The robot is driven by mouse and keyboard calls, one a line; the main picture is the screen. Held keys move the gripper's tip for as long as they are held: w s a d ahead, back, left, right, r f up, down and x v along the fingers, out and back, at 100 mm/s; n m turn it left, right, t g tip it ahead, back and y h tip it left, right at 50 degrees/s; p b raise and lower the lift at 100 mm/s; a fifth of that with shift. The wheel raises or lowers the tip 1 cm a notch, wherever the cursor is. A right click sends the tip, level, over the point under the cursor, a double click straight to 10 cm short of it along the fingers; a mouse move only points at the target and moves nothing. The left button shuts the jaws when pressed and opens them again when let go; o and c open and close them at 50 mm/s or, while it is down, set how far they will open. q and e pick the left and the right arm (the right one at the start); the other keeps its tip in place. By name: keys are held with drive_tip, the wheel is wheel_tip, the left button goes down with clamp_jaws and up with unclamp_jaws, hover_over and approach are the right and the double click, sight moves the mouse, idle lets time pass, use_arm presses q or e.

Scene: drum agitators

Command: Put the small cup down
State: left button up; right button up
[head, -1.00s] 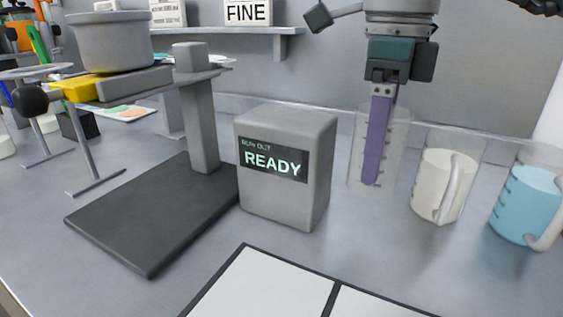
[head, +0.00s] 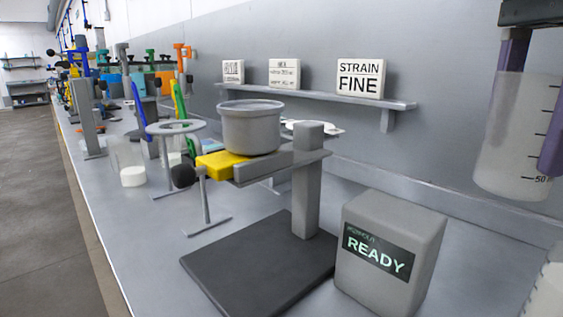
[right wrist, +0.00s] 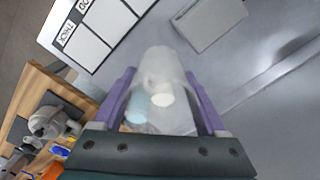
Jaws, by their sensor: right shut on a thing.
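The small cup (head: 512,140) is clear, with dark measuring marks, at the right edge of the head view. My right gripper (right wrist: 160,74) is shut on it, with a purple finger on each side. In the right wrist view, the translucent cup (right wrist: 160,62) sits between the fingers. In the head view the cup appears raised above the bench. A cream jug (right wrist: 163,97) and a bluish jug (right wrist: 137,108) show behind the cup in the wrist view. My left gripper is not in view.
A grey box (head: 385,258) reading READY stands on the bench, beside a stand with a dark base (head: 255,270) and a grey pot (head: 250,128). A shelf (head: 310,98) with signs is on the wall. A white sectioned board (right wrist: 92,38) lies on the bench.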

drive_tip(key=s+a+r+n+p, duration=0.3)
drive_tip(key=r+n+p, duration=0.1)
drive_tip(key=n, duration=0.6)
drive_tip(key=s+a+r+n+p, duration=0.2)
drive_tip(key=s+r+n+p, duration=0.15)
drive_tip(key=n, duration=0.65)
use_arm(q)
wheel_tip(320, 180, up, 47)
drive_tip(key=p, duration=3.7)
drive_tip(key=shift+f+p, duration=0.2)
drive_tip(key=shift+p, duration=0.1)
use_arm(e)
drive_tip(key=s+r, duration=0.2)
drive_tip(key=r, duration=1.5)
drive_tip(key=s+r, duration=0.3)
drive_tip(key=r, duration=1.4)
drive_tip(key=shift+r, duration=0.3)
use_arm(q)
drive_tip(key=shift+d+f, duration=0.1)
